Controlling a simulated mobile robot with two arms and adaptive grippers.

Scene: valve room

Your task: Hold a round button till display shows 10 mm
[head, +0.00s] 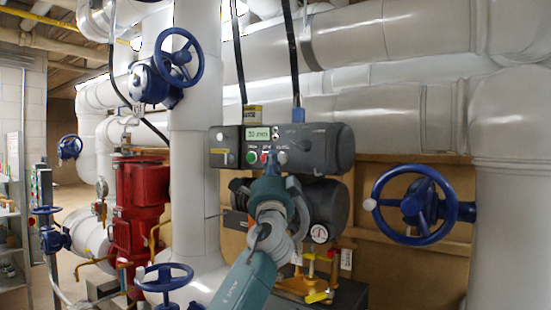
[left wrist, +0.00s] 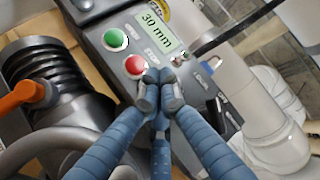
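The dark control box (head: 325,138) carries a lit display (head: 257,134), which reads 30 mm in the left wrist view (left wrist: 160,27). Below it are a round green button (head: 251,157) and a round red button (head: 265,157); the left wrist view also shows the green button (left wrist: 115,39) and the red button (left wrist: 135,65). My left gripper (left wrist: 158,88) has its fingertips together, with nothing seen between them. The tips are right by the lower right side of the red button; I cannot tell whether they touch it. My right gripper is not in view.
A blue handwheel (head: 415,205) stands to the right of the box, and another (head: 179,58) is at upper left. A red valve body (head: 140,205) stands at left. Large pale pipes run behind. An orange lever (left wrist: 22,97) shows in the left wrist view.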

